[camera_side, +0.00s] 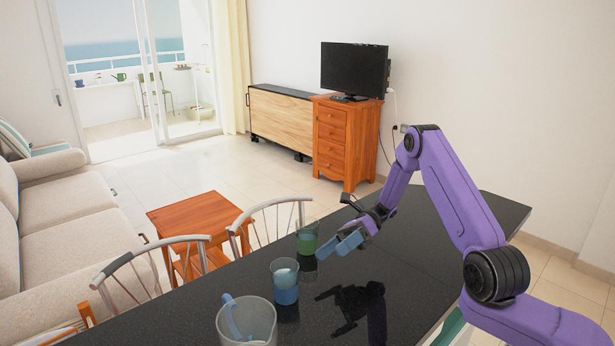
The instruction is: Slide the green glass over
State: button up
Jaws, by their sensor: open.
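The green glass (307,240) stands upright on the dark glossy table near its far edge. My gripper (349,241) is just to the right of the glass, low above the table, with blue fingers pointing left toward it. The jaws are open with nothing between them that I can make out. The fingers are close to the glass; I cannot tell whether they touch it.
A blue glass (285,284) stands nearer, left of the green glass. A clear pitcher (246,325) with a blue handle is at the front. Two chairs (270,219) back onto the table's far edge.

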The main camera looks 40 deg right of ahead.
jog(key=w+n+g+h, duration=0.1)
jog(key=n+g+h, duration=0.1)
jog(key=n, duration=0.1)
notch_tip(320, 180, up, 13)
jog(key=n+t+h, duration=0.2)
jog(key=n+h, duration=0.9)
jog(key=h, duration=0.3)
send_over(307, 231)
jog(key=w+d, duration=0.2)
jog(key=w, duration=0.1)
jog(key=shift+s+d, duration=0.15)
jog(key=shift+s, duration=0.05)
notch_tip(307, 231, down, 17)
jog(key=shift+f, duration=0.2)
